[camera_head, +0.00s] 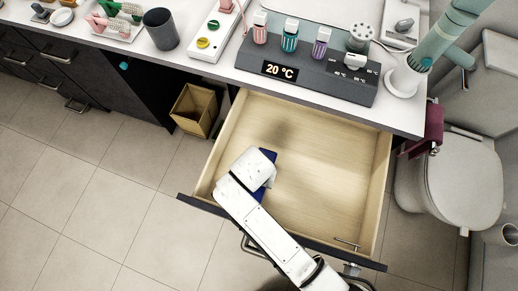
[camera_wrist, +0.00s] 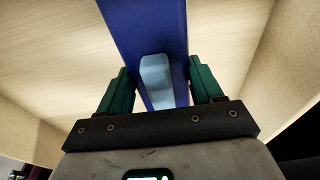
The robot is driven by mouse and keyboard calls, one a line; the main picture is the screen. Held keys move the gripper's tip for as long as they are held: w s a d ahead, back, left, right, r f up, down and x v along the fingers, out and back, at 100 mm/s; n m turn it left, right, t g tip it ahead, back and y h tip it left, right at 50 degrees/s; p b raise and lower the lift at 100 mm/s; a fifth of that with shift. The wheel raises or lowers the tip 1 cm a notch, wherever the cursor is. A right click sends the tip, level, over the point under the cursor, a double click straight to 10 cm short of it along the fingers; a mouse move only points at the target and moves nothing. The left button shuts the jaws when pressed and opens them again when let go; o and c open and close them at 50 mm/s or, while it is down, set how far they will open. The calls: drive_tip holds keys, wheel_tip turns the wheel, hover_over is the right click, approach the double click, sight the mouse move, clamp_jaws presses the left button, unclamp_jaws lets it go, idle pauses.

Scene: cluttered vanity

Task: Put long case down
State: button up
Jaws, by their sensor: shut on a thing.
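The long case (camera_wrist: 148,25) is dark blue with a pale light-blue patch in the wrist view. My gripper (camera_wrist: 158,88) has a green finger on each side of it and is shut on it. In the head view my gripper (camera_head: 262,172) is over the left part of an open wooden drawer (camera_head: 330,165), and a bit of the blue case (camera_head: 266,160) shows beside it. My wrist hides most of the case there. Pale wood fills the background behind the case in the wrist view. I cannot tell whether the case touches the drawer floor.
The drawer is otherwise empty, with free floor to the right. Its dark front (camera_head: 320,248) and side walls surround my gripper. The countertop (camera_head: 215,75) above holds a grey unit (camera_head: 305,75) with several bottles and a dark cup (camera_head: 161,29). A wooden bin (camera_head: 195,110) stands left; a toilet (camera_head: 455,185) stands right.

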drive_tip(key=shift+f, duration=1.75)
drive_tip(key=shift+f, duration=0.15)
drive_tip(key=o, duration=1.1)
drive_tip(key=r, duration=0.4)
drive_tip(key=s+r, duration=0.1)
drive_tip(key=r, duration=0.7)
drive_tip(key=shift+s+a+r+p, duration=0.1)
drive_tip(key=shift+s+a+p, duration=0.2)
drive_tip(key=shift+s+p, duration=0.1)
